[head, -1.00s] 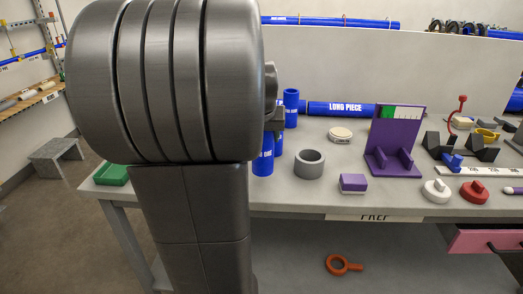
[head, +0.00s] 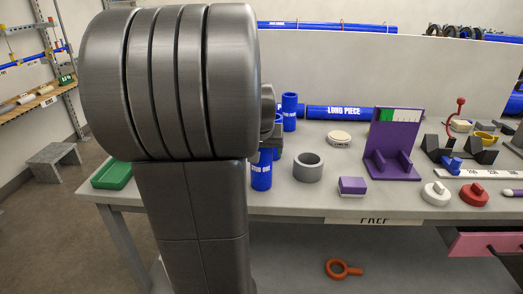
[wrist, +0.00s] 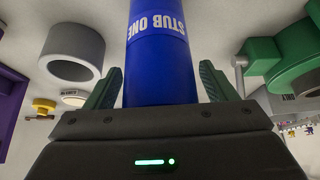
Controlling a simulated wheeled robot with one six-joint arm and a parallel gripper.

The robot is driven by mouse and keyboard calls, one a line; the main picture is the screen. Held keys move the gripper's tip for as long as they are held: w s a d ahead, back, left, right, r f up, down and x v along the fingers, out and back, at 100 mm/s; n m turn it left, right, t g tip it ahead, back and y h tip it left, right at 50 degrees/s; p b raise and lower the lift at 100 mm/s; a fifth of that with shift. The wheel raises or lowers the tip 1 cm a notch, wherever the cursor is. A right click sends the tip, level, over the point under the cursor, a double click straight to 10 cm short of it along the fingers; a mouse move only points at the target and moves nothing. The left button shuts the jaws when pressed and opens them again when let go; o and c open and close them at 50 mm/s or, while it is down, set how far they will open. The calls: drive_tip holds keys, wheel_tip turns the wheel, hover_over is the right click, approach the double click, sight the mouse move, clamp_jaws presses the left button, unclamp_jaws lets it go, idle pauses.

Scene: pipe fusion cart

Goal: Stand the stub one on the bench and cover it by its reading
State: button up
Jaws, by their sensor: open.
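In the wrist view a blue pipe marked STUB ONE (wrist: 160,60) stands between the two green fingers of my gripper (wrist: 160,85). The fingers are open, with a gap on each side of the pipe. In the head view my arm hides most of the gripper; a blue stub (head: 262,172) stands upright on the bench (head: 310,200) just below the wrist. Another blue stub (head: 290,110) stands behind. A white cap (head: 436,193) and a red cap (head: 473,195), both knobbed, lie at the right front. A purple gauge (head: 398,150) with a green and white scale stands behind them.
A grey ring (head: 308,167) and a purple block (head: 351,186) lie right of the stubs. A blue long piece (head: 345,112) lies at the back. A green tray (head: 112,176) is at the left end. An orange ring tool (head: 343,269) lies below the bench.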

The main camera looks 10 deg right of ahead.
drive_tip(key=p+v, duration=0.1)
drive_tip(key=v, duration=1.1)
drive_tip(key=shift+r, duration=0.15)
